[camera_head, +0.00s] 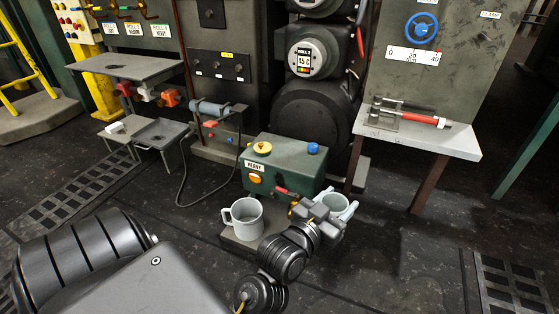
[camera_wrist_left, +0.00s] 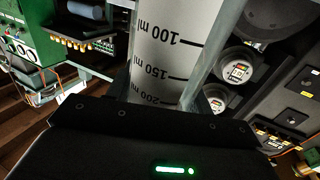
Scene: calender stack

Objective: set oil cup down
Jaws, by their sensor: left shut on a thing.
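One pale grey-green cup (camera_head: 340,204) is in my left gripper (camera_head: 327,211), at the front right of the green HEAVY box. The gripper is shut on it and partly hides it in the head view. In the left wrist view the held cup (camera_wrist_left: 168,45) fills the top middle and shows black ml marks. Whether its base touches anything is hidden. A second grey cup (camera_head: 244,218) with a handle stands upright on a low flat base (camera_head: 240,244), left of my gripper. My right gripper is not in view.
The green box (camera_head: 283,168) with coloured knobs stands just behind the cups. A side table (camera_head: 455,142) with a red-handled tool is at the right. A small tray stand (camera_head: 162,132) is at the left. The dark floor (camera_head: 400,255) to the right is clear.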

